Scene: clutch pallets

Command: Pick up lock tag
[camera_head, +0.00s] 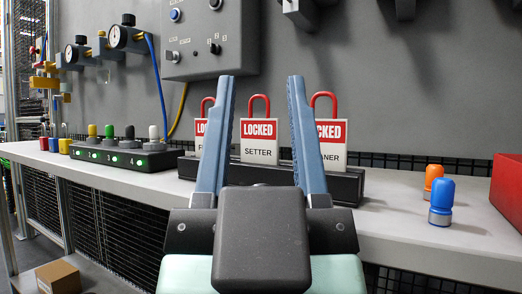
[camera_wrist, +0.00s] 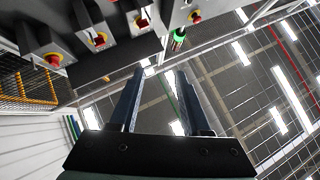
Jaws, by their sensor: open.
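Three lock tags with red shackles and red-and-white "LOCKED" faces stand upright in a row in a dark holder (camera_head: 345,187) on the shelf. The middle lock tag (camera_head: 259,142) reads SETTER and shows whole between my gripper's fingers. The left lock tag (camera_head: 200,135) and the right lock tag (camera_head: 332,145) are partly hidden behind the fingers. My gripper (camera_head: 260,82) is open and empty in front of the row, nearer the camera; the exact gap to the tags cannot be told. In the wrist view, my gripper (camera_wrist: 160,72) points toward the ceiling area, with no tag between its fingers.
On the shelf (camera_head: 400,215), an orange knob (camera_head: 432,180) and a blue knob (camera_head: 441,200) stand at right, near a red box (camera_head: 508,185). A black box with coloured knobs (camera_head: 125,153) and small padlocks (camera_head: 58,145) are at left. A control box (camera_head: 205,45) hangs on the wall.

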